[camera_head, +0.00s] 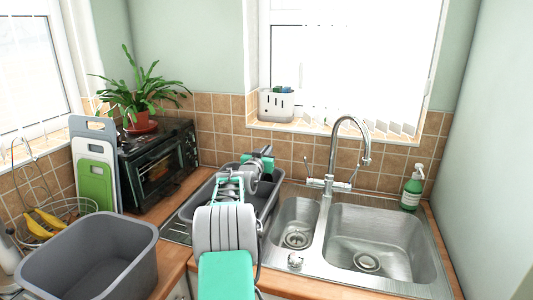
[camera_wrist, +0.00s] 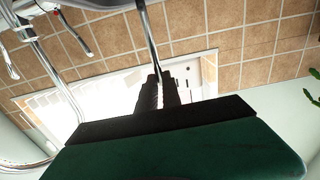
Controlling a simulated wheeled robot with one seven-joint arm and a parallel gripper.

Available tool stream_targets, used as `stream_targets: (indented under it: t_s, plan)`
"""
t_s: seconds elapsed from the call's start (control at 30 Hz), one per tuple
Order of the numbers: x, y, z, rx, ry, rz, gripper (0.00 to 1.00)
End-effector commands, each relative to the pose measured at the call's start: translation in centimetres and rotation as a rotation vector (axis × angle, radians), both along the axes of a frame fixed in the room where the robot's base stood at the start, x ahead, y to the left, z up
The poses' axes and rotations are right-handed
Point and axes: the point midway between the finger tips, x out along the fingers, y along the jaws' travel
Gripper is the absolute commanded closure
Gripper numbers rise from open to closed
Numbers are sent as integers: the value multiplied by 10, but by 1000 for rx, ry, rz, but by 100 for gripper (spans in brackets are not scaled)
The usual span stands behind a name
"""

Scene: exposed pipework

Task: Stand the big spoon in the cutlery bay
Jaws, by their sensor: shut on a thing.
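In the wrist view my gripper (camera_wrist: 158,88) has its dark fingers closed on a slim metal handle, which I take to be the big spoon (camera_wrist: 149,35). In the head view my arm reaches over the grey dish tub, and the fingers and spoon cannot be made out. A white slotted holder (camera_head: 276,106) stands on the window sill with blue and green items in its top; I cannot tell whether it has the cutlery bay. A white slotted surface beyond the fingers (camera_wrist: 208,68) may be it.
The grey dish tub (camera_head: 190,207) sits on a rack left of the steel sink (camera_head: 375,240). The tall tap (camera_head: 366,150) rises behind the sink, with a green soap bottle (camera_head: 412,188) at right. A toaster oven (camera_head: 157,170) and large grey basin (camera_head: 90,255) are at left.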

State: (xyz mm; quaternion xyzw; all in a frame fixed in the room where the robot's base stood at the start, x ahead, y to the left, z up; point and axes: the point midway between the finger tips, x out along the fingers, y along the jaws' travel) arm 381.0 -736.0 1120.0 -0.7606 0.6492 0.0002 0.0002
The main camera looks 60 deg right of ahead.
Motion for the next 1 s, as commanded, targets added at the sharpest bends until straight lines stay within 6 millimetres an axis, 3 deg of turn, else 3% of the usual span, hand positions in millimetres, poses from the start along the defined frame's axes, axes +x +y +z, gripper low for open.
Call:
stream_targets:
  t_s: [0.17, 0.2, 0.47, 0.77, 1.0]
  plan:
    - [0, 0, 1, -1, 0, 0, 100]
    - [0, 0, 1, 0, 0, 0, 88]
    - [0, 0, 1, 0, 0, 0, 67]
    - [0, 2, 0, 0, 0, 0, 66]
    - [-5, 38, 0, -1, 0, 2, 66]
